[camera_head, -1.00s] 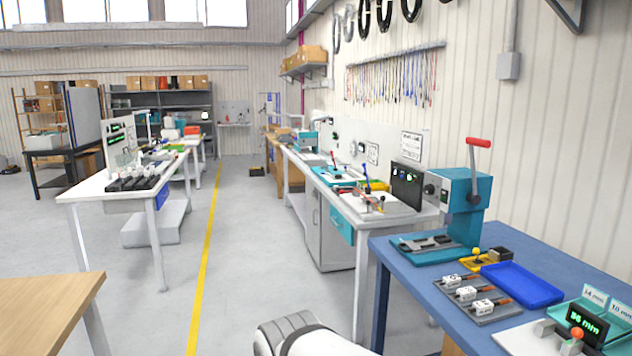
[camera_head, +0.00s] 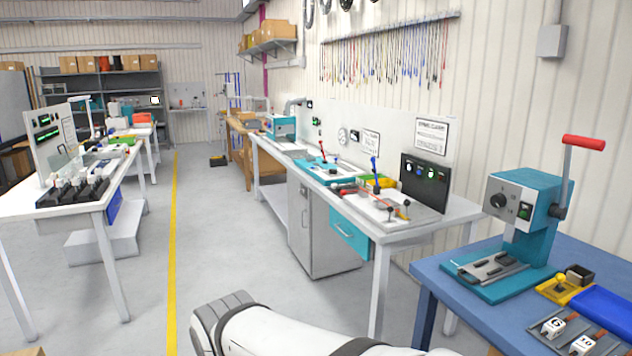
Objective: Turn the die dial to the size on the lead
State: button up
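The teal crimping press (camera_head: 525,215) stands on the blue bench at the right. It has a red-tipped lever (camera_head: 583,143) and a dark round dial (camera_head: 497,202) on its grey front plate; the dial's setting is too small to read. Leads with white numbered tags lie at the lower right edge; one tag (camera_head: 553,327) and a second tag (camera_head: 583,344) show, the second seeming to read 10. My white arm crosses the bottom of the view, left of the blue bench and apart from the press. My gripper is not in view.
The blue bench (camera_head: 455,305) also holds a yellow holder (camera_head: 560,288) and a blue tray (camera_head: 608,312), cut by the edge. A white bench (camera_head: 450,215) with tools runs behind it. Another white bench (camera_head: 75,208) stands left. Floor around the yellow line (camera_head: 174,240) is clear.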

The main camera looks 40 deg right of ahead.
aim_at(499, 199)
jog(key=u, duration=0.05)
jog(key=i, duration=1.4)
jog(key=z, duration=3.95)
jog(key=i, duration=1)
jog(key=z, duration=0.05)
